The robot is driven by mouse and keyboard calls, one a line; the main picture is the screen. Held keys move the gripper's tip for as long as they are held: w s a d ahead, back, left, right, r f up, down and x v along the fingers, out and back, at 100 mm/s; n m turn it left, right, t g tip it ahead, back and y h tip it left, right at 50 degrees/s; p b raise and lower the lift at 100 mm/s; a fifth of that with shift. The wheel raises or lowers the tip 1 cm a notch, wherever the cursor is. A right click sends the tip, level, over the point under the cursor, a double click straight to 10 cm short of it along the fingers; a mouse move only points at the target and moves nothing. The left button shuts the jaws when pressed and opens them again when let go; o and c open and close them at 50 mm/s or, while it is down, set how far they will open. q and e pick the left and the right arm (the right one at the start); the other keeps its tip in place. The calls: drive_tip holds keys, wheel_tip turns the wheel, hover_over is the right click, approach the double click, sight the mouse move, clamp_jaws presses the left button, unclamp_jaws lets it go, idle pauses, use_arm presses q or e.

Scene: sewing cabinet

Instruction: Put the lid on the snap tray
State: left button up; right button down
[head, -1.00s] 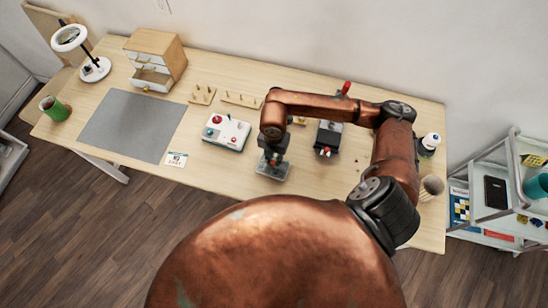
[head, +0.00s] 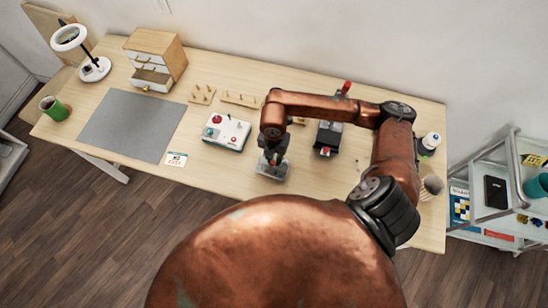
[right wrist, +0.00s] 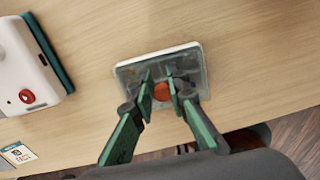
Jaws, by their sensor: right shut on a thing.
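The snap tray (head: 264,172) is a small pale rectangular box on the table, under my right gripper. In the right wrist view its white rim (right wrist: 128,66) shows along the far and left edges. A translucent grey lid (right wrist: 190,60) with a round orange-red knob (right wrist: 162,91) lies over it, roughly lined up. I cannot tell whether the lid is fully seated. My right gripper (head: 273,160) points down at the lid, and its green-and-black fingers (right wrist: 163,82) are shut on the knob, one on each side. My left gripper is not in view.
A white box with red buttons (head: 226,132) stands left of the tray. A dark device (head: 327,138) stands right. Wooden peg racks (head: 240,99) are behind. The grey mat (head: 132,124) is bare. The table's front edge is close to the tray.

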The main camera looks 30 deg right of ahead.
drive_tip(key=shift+f, duration=0.2)
idle(0.6)
drive_tip(key=c, duration=1.8)
unclamp_jaws()
drive_tip(key=shift+r, duration=0.1)
wheel_tip(320, 180, up, 12)
